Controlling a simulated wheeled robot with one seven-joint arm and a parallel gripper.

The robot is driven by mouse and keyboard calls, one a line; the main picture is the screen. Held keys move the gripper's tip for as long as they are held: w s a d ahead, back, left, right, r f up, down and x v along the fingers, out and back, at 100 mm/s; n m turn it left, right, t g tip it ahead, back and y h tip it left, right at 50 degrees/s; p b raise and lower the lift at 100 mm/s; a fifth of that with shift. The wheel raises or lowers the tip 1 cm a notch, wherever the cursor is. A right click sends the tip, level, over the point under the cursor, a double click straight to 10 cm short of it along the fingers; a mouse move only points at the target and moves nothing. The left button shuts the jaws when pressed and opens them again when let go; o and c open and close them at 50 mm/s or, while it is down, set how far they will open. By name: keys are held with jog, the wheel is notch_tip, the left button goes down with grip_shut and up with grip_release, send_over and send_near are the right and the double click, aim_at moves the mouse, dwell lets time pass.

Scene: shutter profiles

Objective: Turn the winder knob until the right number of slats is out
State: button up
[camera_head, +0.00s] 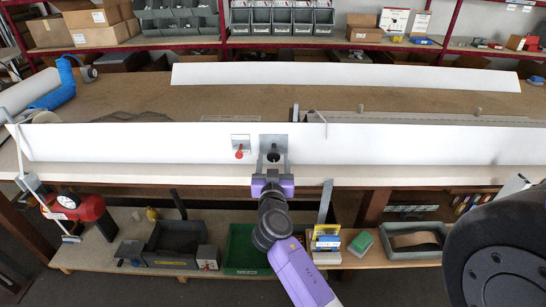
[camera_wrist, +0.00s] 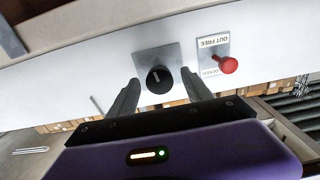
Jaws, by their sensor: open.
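The winder knob (camera_wrist: 160,79) is round and black with a pale mark, on a grey square plate (camera_wrist: 174,58) on a long white panel (camera_head: 120,143). In the head view the knob (camera_head: 274,156) is partly hidden by my gripper. My gripper (camera_head: 273,168) is in front of it. In the wrist view the open fingers (camera_wrist: 159,84) stand on either side of the knob, with gaps showing; I cannot tell how far their tips are from the panel. A red lever (camera_wrist: 228,65) sits beside the knob on a label reading "OUT FREE". I cannot make out any slats.
A white strip (camera_head: 340,76) lies on the bench behind the panel. A blue hose (camera_head: 62,88) is at the left. Below, a shelf holds a green bin (camera_head: 240,248), a grey bin (camera_head: 172,240) and a red tank (camera_head: 85,215).

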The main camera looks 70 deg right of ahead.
jog(key=shift+w+d, duration=0.15)
jog(key=shift+d, duration=0.35)
jog(key=shift+c, duration=0.5)
grip_shut()
jog(key=shift+n, duration=0.4)
